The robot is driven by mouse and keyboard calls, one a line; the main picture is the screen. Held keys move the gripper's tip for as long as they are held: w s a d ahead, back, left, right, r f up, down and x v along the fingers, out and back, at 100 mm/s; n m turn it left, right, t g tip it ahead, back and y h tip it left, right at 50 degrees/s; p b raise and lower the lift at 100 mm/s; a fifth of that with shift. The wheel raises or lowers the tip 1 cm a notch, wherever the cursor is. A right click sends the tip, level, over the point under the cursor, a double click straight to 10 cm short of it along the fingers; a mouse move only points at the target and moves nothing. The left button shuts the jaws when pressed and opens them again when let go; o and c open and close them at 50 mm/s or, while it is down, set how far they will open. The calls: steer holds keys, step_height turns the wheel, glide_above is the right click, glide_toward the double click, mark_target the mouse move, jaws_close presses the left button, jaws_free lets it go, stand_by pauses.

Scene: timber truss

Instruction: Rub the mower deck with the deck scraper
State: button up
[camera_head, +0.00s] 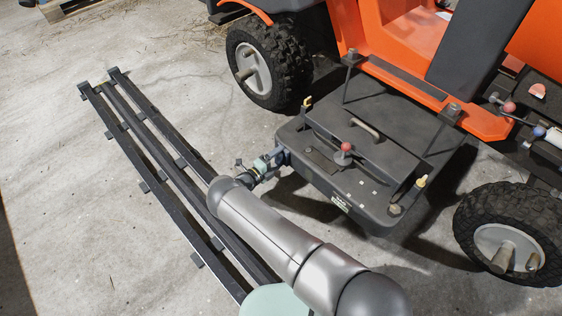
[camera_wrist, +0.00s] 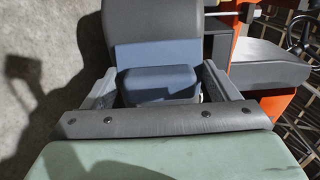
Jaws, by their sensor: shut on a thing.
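The mower deck (camera_head: 372,153) is a dark grey box with a raised cover, a handle and a red knob, low beside the orange mower. My gripper (camera_head: 277,158) is at the deck's near left edge. In the wrist view its two grey fingers (camera_wrist: 160,85) are shut on a blue-grey block (camera_wrist: 156,86), which I take to be the deck scraper's grip. A small bluish part of the scraper (camera_head: 285,155) shows at the deck's edge in the head view. Whether it touches the deck I cannot tell. The scraper's working end is not clearly visible.
The orange mower body (camera_head: 392,72) stands behind the deck, with a wheel (camera_head: 250,68) at the left and another (camera_head: 510,240) at the right. A long dark rail frame (camera_head: 150,165) lies on the concrete floor (camera_head: 60,110).

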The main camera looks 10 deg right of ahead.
mark_target(312, 177)
steer(key=shift+s+d+r+p, duration=0.2)
steer(key=shift+s+d+p, duration=0.35)
steer(key=shift+s+p, duration=0.2)
steer(key=shift+s+d+f+p, duration=0.1)
steer(key=shift+s+d+p, duration=0.35)
steer(key=shift+s, duration=0.4)
steer(key=shift+s+d+p, duration=0.65)
steer(key=shift+s+d, duration=0.35)
steer(key=shift+s, duration=0.2)
steer(key=shift+s+d+p, duration=0.6)
steer(key=shift+s+d, duration=0.35)
steer(key=shift+s, duration=0.2)
steer(key=shift+s+d+p, duration=0.3)
steer(key=shift+s+d, duration=0.2)
steer(key=shift+s, duration=0.25)
steer(key=shift+s+d+p, duration=0.3)
steer(key=shift+s+d, duration=0.2)
steer(key=shift+s, duration=0.25)
steer(key=shift+s+d+p, duration=0.3)
steer(key=shift+s+d, duration=0.2)
steer(key=shift+s, duration=0.25)
steer(key=shift+a, duration=0.15)
steer(key=shift+b+v, duration=0.35)
steer(key=shift+v, duration=2.55)
steer(key=shift+s, duration=0.1)
steer(key=shift+v, duration=1.45)
